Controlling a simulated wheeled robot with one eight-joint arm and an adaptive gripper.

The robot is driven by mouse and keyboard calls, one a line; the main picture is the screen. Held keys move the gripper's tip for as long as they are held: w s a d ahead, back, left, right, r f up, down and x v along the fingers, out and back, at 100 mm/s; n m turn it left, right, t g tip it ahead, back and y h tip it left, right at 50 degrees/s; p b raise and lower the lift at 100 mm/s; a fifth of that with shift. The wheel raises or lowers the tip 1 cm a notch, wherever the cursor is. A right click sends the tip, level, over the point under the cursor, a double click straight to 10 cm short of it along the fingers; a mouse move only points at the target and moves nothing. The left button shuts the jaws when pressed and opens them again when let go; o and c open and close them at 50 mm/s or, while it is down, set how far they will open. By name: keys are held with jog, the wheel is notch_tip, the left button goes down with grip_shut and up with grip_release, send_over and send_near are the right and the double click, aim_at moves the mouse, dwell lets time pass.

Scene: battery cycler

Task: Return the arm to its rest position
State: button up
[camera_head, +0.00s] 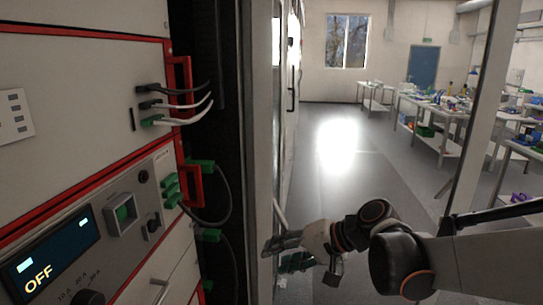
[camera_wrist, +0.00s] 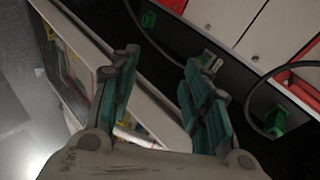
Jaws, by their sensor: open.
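My gripper (camera_head: 279,252) is at the lower middle of the head view, at the end of my arm, which comes in from the right. It is beside the pale vertical edge of the cabinet frame (camera_head: 258,150). In the wrist view my gripper (camera_wrist: 160,80) shows two green-padded fingers spread apart with nothing between them. The cabinet frame's edge runs behind the fingers there.
The battery cycler (camera_head: 75,120) fills the left, with red trim, cables (camera_head: 185,105), green connectors (camera_head: 170,190) and a display (camera_head: 50,260) reading OFF. Clear floor (camera_head: 340,150) lies beyond my arm. Workbenches (camera_head: 430,105) stand at the right.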

jog(key=s+d+f+n+t+h+b, duration=0.2)
jog(key=s+d+h, duration=0.7)
jog(key=s+d, duration=0.8)
jog(key=shift+s+d+f+t+h, duration=0.3)
jog(key=shift+s+f+t+h, duration=0.05)
jog(key=shift+s+t+h, duration=0.1)
